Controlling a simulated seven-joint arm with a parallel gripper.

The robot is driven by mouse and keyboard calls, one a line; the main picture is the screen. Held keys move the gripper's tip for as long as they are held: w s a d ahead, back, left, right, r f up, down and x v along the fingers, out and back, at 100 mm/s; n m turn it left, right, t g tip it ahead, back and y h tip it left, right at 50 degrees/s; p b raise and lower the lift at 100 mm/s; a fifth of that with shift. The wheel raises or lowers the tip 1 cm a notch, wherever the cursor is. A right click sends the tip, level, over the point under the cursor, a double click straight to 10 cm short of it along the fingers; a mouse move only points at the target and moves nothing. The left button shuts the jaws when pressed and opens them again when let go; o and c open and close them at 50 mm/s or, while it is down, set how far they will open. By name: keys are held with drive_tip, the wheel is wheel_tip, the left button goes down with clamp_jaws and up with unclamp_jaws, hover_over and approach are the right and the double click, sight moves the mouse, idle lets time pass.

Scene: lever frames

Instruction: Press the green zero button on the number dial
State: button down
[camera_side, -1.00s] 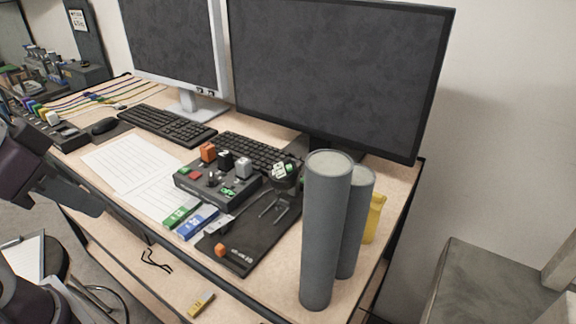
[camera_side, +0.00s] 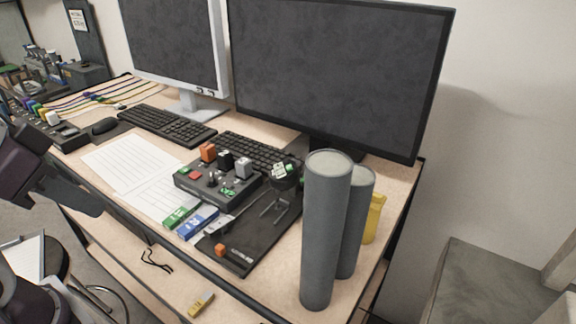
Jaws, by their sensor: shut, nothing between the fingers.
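A small round black dial (camera_side: 288,182) with white and green keys on top stands on thin dark legs on the black mat, right of the middle. Its digits are too small to read, so I cannot tell which green key is the zero. My gripper (camera_side: 97,209) shows as a dark, purplish-grey body entering at the left edge, with its narrow end over the desk's front edge. Its fingers look shut and empty. It is well to the left of the dial and apart from it.
A black control box (camera_side: 196,186) with orange, black and white switches stands left of the dial. Two tall grey cylinders (camera_side: 326,235) stand close on its right. Monitors (camera_side: 335,80) and keyboards (camera_side: 165,126) lie behind. Paper sheets (camera_side: 118,160) cover the desk's left part.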

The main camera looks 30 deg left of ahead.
idle(0.5)
drive_tip(key=m+t+h, duration=0.1)
drive_tip(key=m+t, duration=0.6)
hover_over(289, 168)
drive_tip(key=s+a, duration=0.4)
drive_tip(key=shift+w+d+r, duration=0.1)
drive_tip(key=shift+d+r, duration=0.15)
drive_tip(key=shift+r, duration=0.15)
drive_tip(key=shift+f+g, duration=0.1)
drive_tip(key=shift+g, duration=0.2)
drive_tip(key=shift+w+d+f, duration=0.35)
drive_tip(key=shift+f, duration=1)
drive_tip(key=shift+w+d+f, duration=0.35)
drive_tip(key=shift+f, duration=1)
drive_tip(key=shift+w+d+f, duration=0.35)
drive_tip(key=shift+f, duration=1)
drive_tip(key=shift+d+f, duration=0.15)
drive_tip(key=shift+f, duration=0.25)
